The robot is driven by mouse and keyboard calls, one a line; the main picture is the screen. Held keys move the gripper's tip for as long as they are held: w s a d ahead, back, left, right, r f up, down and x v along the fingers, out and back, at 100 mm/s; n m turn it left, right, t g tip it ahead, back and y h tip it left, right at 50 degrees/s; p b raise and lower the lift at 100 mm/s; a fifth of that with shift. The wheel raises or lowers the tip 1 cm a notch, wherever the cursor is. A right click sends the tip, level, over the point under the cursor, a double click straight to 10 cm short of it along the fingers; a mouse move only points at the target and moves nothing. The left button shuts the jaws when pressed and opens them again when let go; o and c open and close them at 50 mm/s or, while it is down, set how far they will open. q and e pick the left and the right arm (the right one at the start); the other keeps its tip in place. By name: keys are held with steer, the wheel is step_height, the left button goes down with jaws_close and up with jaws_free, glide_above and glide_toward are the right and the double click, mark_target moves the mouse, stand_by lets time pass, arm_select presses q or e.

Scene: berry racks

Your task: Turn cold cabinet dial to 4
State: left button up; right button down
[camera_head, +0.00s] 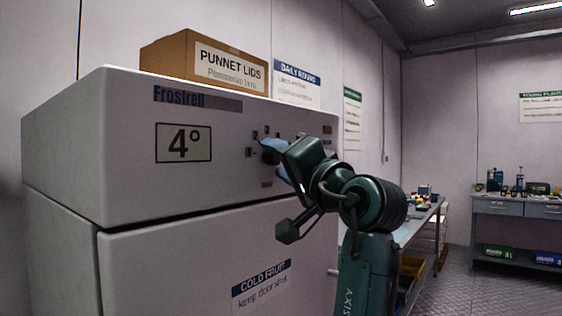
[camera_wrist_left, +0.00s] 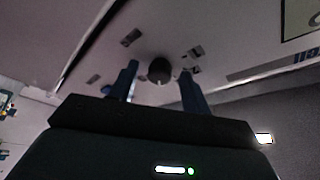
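The white cold cabinet (camera_head: 120,215) stands at the left, with "Frostrell" and a framed "4°" sign (camera_head: 183,143) on its upper front. Its dark round dial (camera_head: 269,157) is on the panel right of the sign, partly hidden by my left gripper (camera_head: 275,146). In the left wrist view the dial (camera_wrist_left: 160,70) lies between the two blue fingers of my left gripper (camera_wrist_left: 160,84). The fingers are open, with a gap on each side of the dial. Small dark labels (camera_wrist_left: 131,37) surround the dial; their numbers and the dial's setting are unreadable. My right gripper is not in view.
A cardboard "Punnet Lids" box (camera_head: 165,57) sits on top of the cabinet. A workbench (camera_head: 418,222) stands behind my arm, and another bench (camera_head: 520,208) is at the far right. Open floor (camera_head: 475,290) shows at the lower right.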

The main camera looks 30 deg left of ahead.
arm_select(q)
steer(key=b+v, duration=0.2)
steer(key=v, duration=1.1)
